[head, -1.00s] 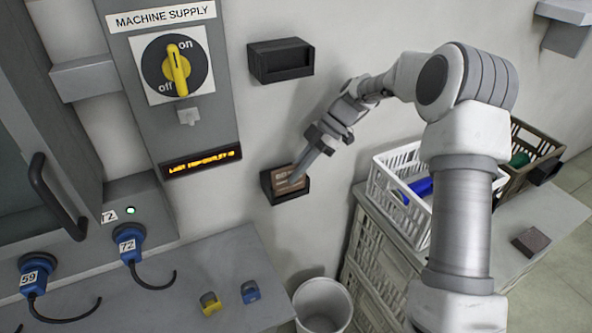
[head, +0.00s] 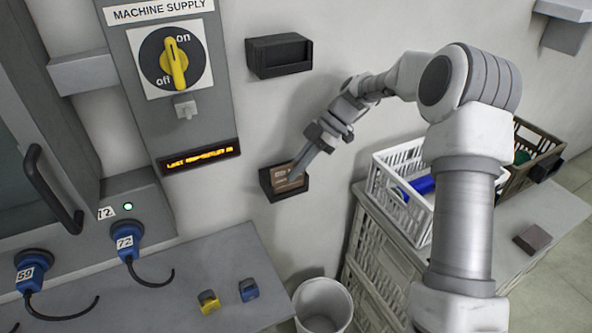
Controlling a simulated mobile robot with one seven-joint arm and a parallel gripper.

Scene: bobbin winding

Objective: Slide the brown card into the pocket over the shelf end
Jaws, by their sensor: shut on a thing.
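The brown card (head: 283,176) sits in the lower black pocket (head: 287,194) on the wall, with its upper part showing above the pocket's front lip. My gripper (head: 296,175) reaches in from the upper right and is shut on the card at the pocket. The finger tips cover part of the card's right side. How deep the card sits is hidden by the pocket front. A second black pocket (head: 280,56) is higher on the wall and looks empty.
A white crate (head: 397,212) with a blue item and a brown crate (head: 522,170) stand on the shelf unit at right, near my arm. A white bin (head: 323,306) stands below. A grey bench (head: 190,290) holds a yellow and a blue block. The wall between the pockets is clear.

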